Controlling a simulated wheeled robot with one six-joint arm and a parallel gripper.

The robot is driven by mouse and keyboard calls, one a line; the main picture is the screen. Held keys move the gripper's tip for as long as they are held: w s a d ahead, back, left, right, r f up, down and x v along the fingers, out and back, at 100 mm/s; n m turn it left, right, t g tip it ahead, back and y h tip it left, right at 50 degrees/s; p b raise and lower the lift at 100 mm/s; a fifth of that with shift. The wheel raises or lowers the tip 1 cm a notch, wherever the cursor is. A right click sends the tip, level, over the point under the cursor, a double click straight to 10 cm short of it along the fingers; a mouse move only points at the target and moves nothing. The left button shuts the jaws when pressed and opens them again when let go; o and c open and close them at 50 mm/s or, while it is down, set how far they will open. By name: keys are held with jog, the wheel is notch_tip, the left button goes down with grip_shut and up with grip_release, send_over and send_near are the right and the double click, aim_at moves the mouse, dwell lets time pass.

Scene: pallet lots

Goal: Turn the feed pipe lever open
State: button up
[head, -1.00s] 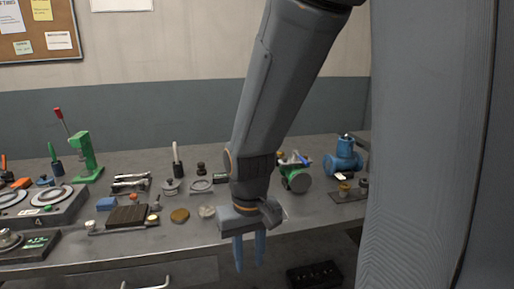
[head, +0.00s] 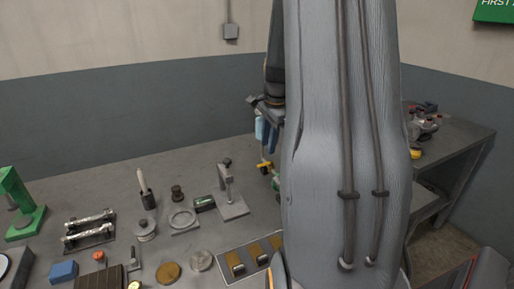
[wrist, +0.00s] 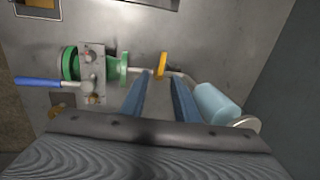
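In the wrist view a thin grey pipe (wrist: 190,79) runs from a green flanged fitting (wrist: 124,69) toward a pale blue cylinder (wrist: 215,103). A small yellow lever (wrist: 161,64) stands across this pipe. A blue handle (wrist: 37,81) sticks out left of the green fitting, by a bolted metal plate (wrist: 92,73). My gripper (wrist: 160,74) is open and empty, its two blue fingers apart, with the yellow lever showing between and just beyond their tips. In the head view my gripper (head: 266,136) is above the yellow lever (head: 265,166). My arm hides most of the pipe there.
The grey bench (head: 115,185) holds a green press (head: 18,204), a metal stand (head: 230,195), a grey ring (head: 183,219) and a tray with brass parts (head: 252,258). A wall rises behind it. Another bench (head: 455,148) with parts stands at the right.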

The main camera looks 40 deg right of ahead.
notch_tip(320, 180, down, 8)
jog(key=w+p, duration=0.1)
jog(key=p, duration=0.1)
jog(key=shift+w+d+r, duration=0.25)
jog(key=shift+w+d, duration=0.1)
jog(key=shift+d, duration=0.1)
grip_shut()
